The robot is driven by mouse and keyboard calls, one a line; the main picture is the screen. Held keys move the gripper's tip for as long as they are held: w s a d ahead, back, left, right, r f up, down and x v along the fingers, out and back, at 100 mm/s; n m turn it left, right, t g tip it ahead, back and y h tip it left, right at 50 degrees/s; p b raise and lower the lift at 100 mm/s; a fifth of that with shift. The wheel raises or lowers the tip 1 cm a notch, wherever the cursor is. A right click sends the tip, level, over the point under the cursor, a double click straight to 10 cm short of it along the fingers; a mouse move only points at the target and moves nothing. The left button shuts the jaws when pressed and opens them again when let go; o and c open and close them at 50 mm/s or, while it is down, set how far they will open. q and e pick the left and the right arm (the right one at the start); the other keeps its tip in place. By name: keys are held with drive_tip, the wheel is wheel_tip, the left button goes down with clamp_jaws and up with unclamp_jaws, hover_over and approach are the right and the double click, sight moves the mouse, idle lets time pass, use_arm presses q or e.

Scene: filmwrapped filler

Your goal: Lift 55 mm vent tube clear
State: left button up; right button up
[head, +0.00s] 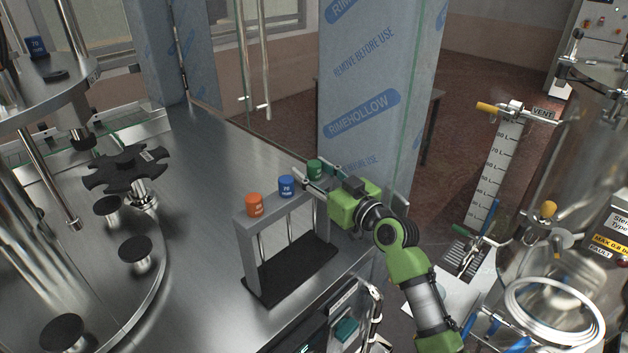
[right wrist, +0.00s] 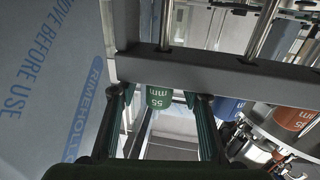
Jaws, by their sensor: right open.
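The 55 mm vent tube has a green cap (head: 314,167) at the back right end of a grey rack (head: 245,238). In the right wrist view its green cap (right wrist: 158,97), marked 55 mm, appears inverted against the rack's bar (right wrist: 215,76). My right gripper (head: 311,173) is open, with one finger on each side of the green cap. In the right wrist view, gaps show between the cap and both fingers (right wrist: 163,100). The tube below the cap is mostly hidden by my gripper and the rack. My left gripper is not in view.
A blue 70 mm cap (head: 286,186) and an orange cap (head: 254,204) stand in the same rack, the blue one close to a finger. A film-wrapped panel (head: 372,90) rises behind. A round machine with black discs (head: 135,250) stands left. The steel bench (head: 205,170) between is clear.

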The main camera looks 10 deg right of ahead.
drive_tip(key=shift+c, duration=0.4)
clamp_jaws()
wheel_tip(320, 180, up, 28)
drive_tip(key=b, duration=0.6)
drive_tip(key=shift+f, duration=0.1)
drive_tip(key=shift+f+b, duration=0.75)
drive_tip(key=shift+f, duration=0.35)
